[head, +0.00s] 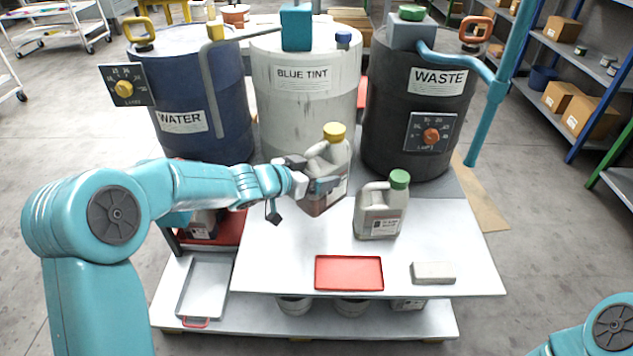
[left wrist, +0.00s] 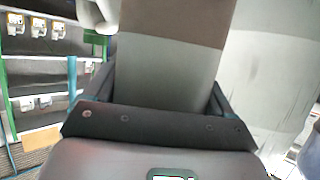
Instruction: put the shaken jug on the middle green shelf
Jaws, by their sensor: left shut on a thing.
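A pale jug with a yellow cap (head: 335,152) and a darker lower part is held by my left gripper (head: 317,186) above or at the white table, in front of the blue tint drum. I cannot tell whether its base touches the table. In the left wrist view the jug (left wrist: 172,65) fills the middle between the fingers of my left gripper (left wrist: 160,115). A green-posted shelf unit (left wrist: 45,75) stands at the left of that view. A green rack edge (head: 617,183) shows at the right of the head view. My right gripper is out of view.
A green-capped jug (head: 381,210) stands to the right. A red tray (head: 348,273) and a pale block (head: 433,273) lie at the front of the table (head: 290,255). Water (head: 195,90), blue tint (head: 305,90) and waste (head: 420,100) drums stand behind.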

